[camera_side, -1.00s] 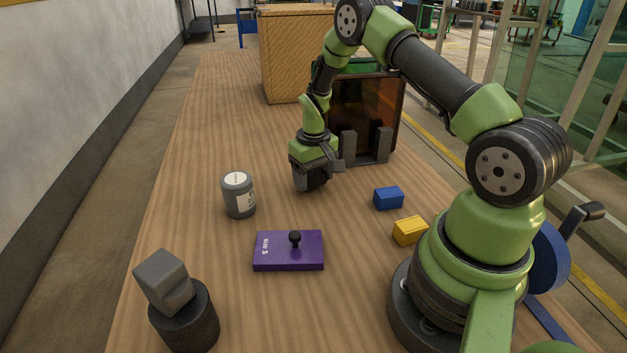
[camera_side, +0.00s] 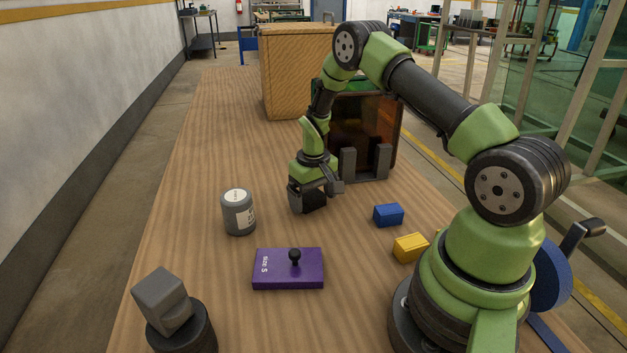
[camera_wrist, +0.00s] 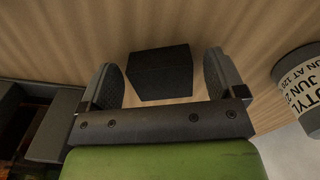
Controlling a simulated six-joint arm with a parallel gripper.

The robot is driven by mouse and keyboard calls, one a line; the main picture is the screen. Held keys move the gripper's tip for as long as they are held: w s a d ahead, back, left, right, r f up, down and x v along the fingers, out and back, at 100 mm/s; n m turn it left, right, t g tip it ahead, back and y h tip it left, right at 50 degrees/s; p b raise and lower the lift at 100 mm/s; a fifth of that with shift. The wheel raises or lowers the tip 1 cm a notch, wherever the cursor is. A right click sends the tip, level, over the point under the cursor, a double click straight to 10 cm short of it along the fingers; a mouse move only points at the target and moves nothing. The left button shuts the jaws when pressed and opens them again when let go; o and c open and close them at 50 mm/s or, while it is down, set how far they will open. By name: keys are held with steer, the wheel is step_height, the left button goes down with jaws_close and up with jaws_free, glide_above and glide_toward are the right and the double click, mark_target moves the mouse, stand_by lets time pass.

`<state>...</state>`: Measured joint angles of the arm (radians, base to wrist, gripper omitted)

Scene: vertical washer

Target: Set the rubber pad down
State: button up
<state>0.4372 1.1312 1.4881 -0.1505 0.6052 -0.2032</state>
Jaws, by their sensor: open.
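The rubber pad is a black block (camera_wrist: 160,74) between my fingers in the wrist view, with a narrow gap on the right and almost none on the left. In the side view the pad (camera_side: 315,200) shows dark at my fingertips, partly covered by them, and seems to rest on the wooden table. My gripper (camera_side: 313,195) points down over it, behind and right of the grey jar. In the wrist view my gripper (camera_wrist: 163,78) is open around the pad.
A grey labelled jar (camera_side: 238,213) stands close left. A purple plate with a black knob (camera_side: 274,275) lies in front. Blue (camera_side: 388,215) and yellow (camera_side: 410,247) blocks lie right. A grey block (camera_side: 162,297) tilts on a black cylinder (camera_side: 190,335). A dark upright panel (camera_side: 362,135) stands behind.

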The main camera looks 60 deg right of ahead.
mark_target(313, 197)
step_height(313, 197, up, 12)
steer(key=s+a+r+t, duration=0.35)
steer(key=a+r, duration=0.55)
steer(key=r, duration=0.5)
steer(key=s+a+r+t+y, duration=0.1)
steer(key=s+a+r+t, duration=0.1)
steer(key=s+a, duration=0.2)
steer(key=s+a+r+t+y, duration=0.1)
steer(key=s+a, duration=0.4)
steer(key=s, duration=0.6)
steer(key=shift+s+r+n+t, duration=0.15)
steer(key=shift+r+n+t, duration=0.2)
steer(key=shift+r, duration=0.3)
